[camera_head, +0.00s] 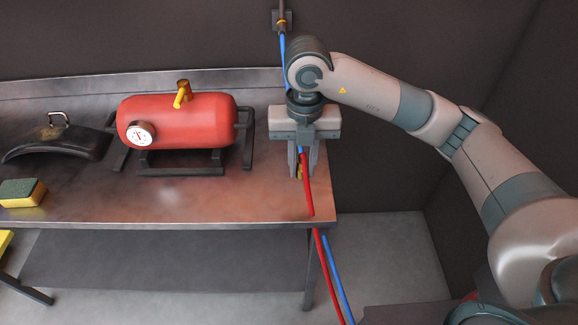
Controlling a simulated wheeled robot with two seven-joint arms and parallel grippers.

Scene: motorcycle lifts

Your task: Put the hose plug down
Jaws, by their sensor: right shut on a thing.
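My right gripper (304,174) points down over the right end of the metal workbench (240,200). A red hose (308,190) runs from the fingers down over the bench's front edge towards the floor. I cannot tell whether the plug touches the bench top. My left gripper is not in view.
A red air tank (190,120) with a gauge (141,134) and brass valve stands left of the gripper. A blue hose (283,48) hangs from a wall fitting (282,20). A dark curved part (60,142) and a sponge (22,192) lie farther left. The front middle of the bench is clear.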

